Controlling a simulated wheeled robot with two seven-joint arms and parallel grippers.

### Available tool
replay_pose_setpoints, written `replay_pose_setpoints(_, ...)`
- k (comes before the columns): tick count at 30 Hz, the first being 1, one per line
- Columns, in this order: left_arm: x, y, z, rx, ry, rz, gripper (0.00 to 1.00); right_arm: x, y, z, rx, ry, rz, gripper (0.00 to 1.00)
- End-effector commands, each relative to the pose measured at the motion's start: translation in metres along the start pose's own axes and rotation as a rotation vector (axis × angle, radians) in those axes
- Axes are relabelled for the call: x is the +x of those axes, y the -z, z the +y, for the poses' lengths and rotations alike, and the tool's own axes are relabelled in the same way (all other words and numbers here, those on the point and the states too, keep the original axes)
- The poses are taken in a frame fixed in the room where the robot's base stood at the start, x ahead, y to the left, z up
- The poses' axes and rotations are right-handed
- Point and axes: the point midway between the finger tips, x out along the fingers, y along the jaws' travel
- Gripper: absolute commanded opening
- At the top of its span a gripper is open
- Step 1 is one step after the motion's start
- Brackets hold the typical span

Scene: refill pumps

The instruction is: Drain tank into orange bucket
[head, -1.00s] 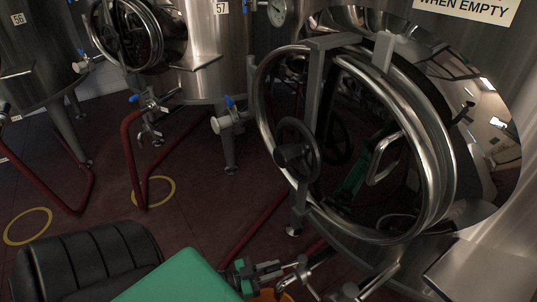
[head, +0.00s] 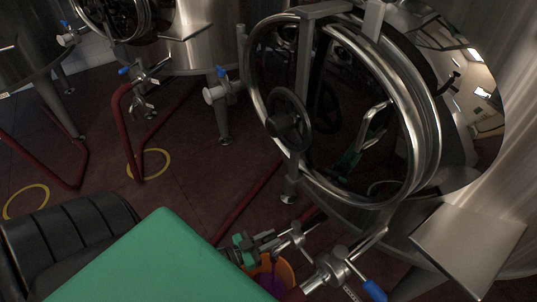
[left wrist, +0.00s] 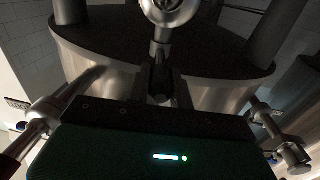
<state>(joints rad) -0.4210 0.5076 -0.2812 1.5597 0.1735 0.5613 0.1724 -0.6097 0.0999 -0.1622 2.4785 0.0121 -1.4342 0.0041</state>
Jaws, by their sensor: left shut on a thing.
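The large steel tank (head: 470,190) with a round open door stands on the right in the head view. A steel drain valve (head: 292,238) sits low at its front, above the orange bucket (head: 288,272). Purple shows inside the bucket, whose near side is hidden by my green left arm. My left gripper (head: 262,243) is at the valve's left side, shut on what looks like its handle. In the left wrist view, the fingers (left wrist: 160,88) close around a dark narrow piece below the steel valve fitting (left wrist: 170,12). My right gripper is not in view.
A second valve with a blue handle (head: 373,290) stands right of the bucket. The door's handwheel (head: 288,114) and rim hang above my gripper. Red hoses (head: 250,205) run across the dark red floor. A black padded thing (head: 62,240) is at lower left.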

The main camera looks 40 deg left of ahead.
Motion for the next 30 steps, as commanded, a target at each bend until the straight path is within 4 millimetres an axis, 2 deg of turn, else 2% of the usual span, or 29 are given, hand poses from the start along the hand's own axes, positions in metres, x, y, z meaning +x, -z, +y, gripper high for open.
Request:
replay_pose_setpoints(3,-0.001,0.0,0.0,0.001,0.0,-0.001,0.0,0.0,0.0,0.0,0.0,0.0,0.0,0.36)
replay_pose_setpoints(4,-0.001,0.0,0.0,0.001,0.0,-0.001,0.25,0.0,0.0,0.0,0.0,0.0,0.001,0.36)
replay_pose_setpoints(7,-0.001,0.0,0.0,0.001,0.0,-0.001,0.43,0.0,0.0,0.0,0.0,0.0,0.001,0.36)
replay_pose_setpoints(15,-0.001,0.0,0.0,0.0,0.0,0.0,0.43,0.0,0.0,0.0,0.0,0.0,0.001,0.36)
replay_pose_setpoints(19,-0.008,0.0,0.0,0.0,0.0,-0.001,0.43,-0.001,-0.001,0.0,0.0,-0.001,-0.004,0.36)
replay_pose_setpoints(23,-0.029,0.0,0.001,-0.001,0.0,-0.004,0.43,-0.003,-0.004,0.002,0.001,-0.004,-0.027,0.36)
replay_pose_setpoints(30,-0.083,-0.001,0.0,0.0,0.0,-0.006,0.43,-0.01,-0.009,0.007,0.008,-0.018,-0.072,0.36)
